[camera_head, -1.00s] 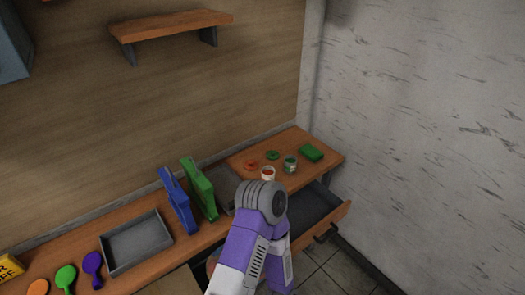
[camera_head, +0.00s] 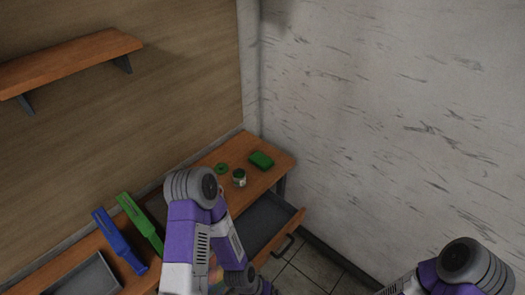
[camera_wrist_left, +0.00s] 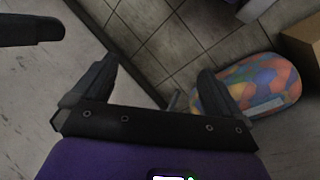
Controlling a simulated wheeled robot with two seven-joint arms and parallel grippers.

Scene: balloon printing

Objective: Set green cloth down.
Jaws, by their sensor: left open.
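The green cloth (camera_head: 261,160) lies as a small folded block near the right end of the wooden table (camera_head: 283,166). No gripper touches it. My left arm stands in the middle of the head view, its forearm pointing down in front of the table. Its fingers are not clear there. In the left wrist view my left gripper (camera_wrist_left: 155,80) is open and empty, above the tiled floor. My right arm shows only partly at the lower right of the head view, and its gripper is outside that picture.
A green ring (camera_head: 221,168) and a small jar (camera_head: 239,178) are left of the cloth. An open drawer (camera_head: 268,222) juts out below. A multicoloured object (camera_wrist_left: 262,82) lies on the floor.

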